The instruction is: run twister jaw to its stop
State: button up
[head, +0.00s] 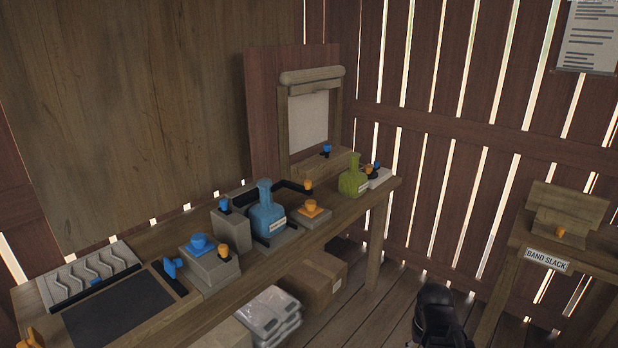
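No readable label marks the twister jaw, so I cannot tell which fixture on the long wooden bench (340,238) it is. A grey block (213,272) near the bench's left part carries a blue knob (199,243) and an orange knob (223,251). A blue handle (172,268) sits on a black slot beside it. A blue bottle-shaped piece (267,218) with a small label stands mid-bench in a black frame. A dark part at the bottom edge, right of centre, looks like my gripper (437,315). It is apart from the bench fixtures; its fingers cannot be made out.
A green bottle-shaped piece (353,181) stands at the bench's far end. A grooved panel (90,273) and dark mat (118,311) lie at left. A cardboard box (317,283) and bags (270,316) are below. A separate stand at right bears a "BAND SLACK" sign (546,260).

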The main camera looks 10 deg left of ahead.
aim_at(305, 189)
jog(key=u, duration=0.25)
jog(key=i, duration=1)
jog(key=u, duration=0.5)
